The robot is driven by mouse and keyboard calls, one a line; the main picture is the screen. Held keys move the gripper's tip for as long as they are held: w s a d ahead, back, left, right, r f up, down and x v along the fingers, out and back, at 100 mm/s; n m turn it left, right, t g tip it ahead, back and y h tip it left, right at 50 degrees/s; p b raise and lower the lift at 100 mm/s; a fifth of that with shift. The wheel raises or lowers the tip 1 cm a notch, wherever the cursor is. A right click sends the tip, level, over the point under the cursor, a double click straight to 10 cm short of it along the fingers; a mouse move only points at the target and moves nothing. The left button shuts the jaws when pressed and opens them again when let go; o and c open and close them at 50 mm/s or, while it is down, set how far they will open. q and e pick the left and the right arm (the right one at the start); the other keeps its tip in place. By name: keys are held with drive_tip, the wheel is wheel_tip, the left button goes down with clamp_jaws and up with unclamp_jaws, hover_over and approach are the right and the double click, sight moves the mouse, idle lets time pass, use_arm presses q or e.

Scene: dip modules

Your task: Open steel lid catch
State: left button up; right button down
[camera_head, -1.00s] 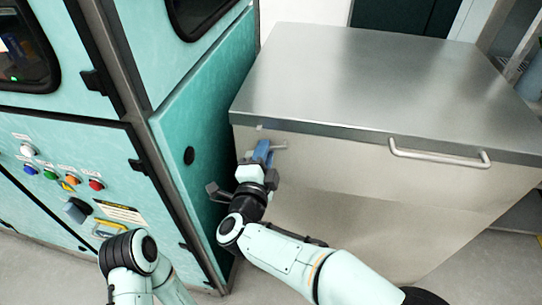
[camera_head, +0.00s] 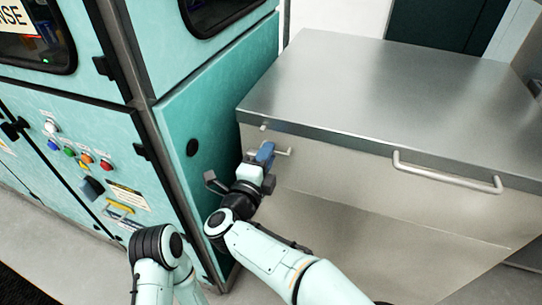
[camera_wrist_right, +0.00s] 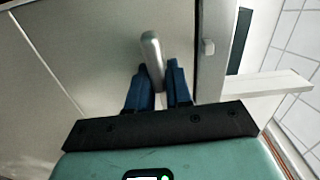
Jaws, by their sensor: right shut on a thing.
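The steel chest (camera_head: 340,215) has a flat lid (camera_head: 375,85) that lies closed. The catch (camera_head: 285,153), a small metal lever, is on the chest's front at the upper left, below the lid's edge. My right gripper (camera_head: 264,151) is at the catch, its blue fingers shut on it. In the right wrist view the catch (camera_wrist_right: 151,50) reaches between the blue fingertips (camera_wrist_right: 160,82), and its free end sticks up past them. A small knob (camera_wrist_right: 208,47) stands beside it; it also shows at the lid's edge in the head view (camera_head: 263,127). My left gripper is out of view.
A bar handle (camera_head: 448,178) juts from the lid's front edge at the right. A teal cabinet (camera_head: 215,125) stands close on the left, with several coloured buttons (camera_head: 87,158) on its front.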

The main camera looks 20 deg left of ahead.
idle(0.3)
drive_tip(key=c, duration=1.1)
unclamp_jaws()
drive_tip(key=shift+s, duration=0.15)
use_arm(q)
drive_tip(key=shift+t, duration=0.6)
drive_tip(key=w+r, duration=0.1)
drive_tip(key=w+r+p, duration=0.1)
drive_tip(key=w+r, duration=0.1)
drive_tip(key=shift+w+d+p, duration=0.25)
drive_tip(key=shift+p, duration=0.15)
use_arm(e)
drive_tip(key=s, duration=1.3)
drive_tip(key=shift+s+a, duration=0.1)
drive_tip(key=shift+a, duration=0.15)
drive_tip(key=shift+f, duration=0.1)
